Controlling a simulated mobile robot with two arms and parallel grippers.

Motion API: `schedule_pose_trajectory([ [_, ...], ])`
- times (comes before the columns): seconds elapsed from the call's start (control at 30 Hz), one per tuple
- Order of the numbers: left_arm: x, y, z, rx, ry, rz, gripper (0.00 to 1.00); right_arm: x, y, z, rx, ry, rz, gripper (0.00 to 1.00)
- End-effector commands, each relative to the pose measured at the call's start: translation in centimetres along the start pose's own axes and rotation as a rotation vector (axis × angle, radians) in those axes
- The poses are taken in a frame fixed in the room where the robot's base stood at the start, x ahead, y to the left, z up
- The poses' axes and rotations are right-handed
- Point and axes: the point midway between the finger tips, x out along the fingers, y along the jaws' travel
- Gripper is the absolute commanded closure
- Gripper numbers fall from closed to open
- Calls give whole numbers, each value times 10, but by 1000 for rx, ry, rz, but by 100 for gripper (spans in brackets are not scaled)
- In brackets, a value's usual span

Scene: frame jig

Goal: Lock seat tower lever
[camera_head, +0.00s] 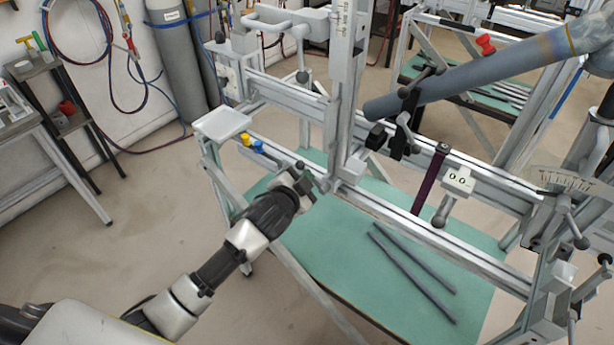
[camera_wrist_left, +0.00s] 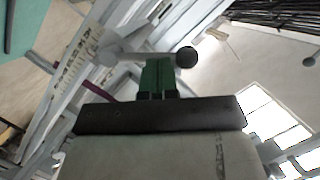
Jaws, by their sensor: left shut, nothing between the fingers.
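The seat tower (camera_head: 343,75) is the upright grey post with a scale, standing on the jig's long rail. It also shows in the left wrist view, tilted, with its scale (camera_wrist_left: 75,68). A grey lever with a black ball knob (camera_wrist_left: 187,57) crosses just beyond my left gripper's fingertips (camera_wrist_left: 158,74) in that view. I cannot tell if they touch it. In the head view my left gripper (camera_head: 312,184) is at the foot of the tower, left of it. Its fingers are shut and empty. It partly hides the lever there. My right gripper is not in view.
A grey tube (camera_head: 470,83) is clamped at the upper right of the jig. Two dark rods (camera_head: 412,270) lie on the green table top (camera_head: 345,265). A small pale tray (camera_head: 222,122) is at the left end.

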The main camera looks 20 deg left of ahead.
Motion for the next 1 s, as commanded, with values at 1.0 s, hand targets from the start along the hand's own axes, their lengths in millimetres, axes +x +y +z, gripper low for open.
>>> schedule_pose_trajectory([
  [1.0, 15, 6, 48, -757, -3, 243, 100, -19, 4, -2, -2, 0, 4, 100],
])
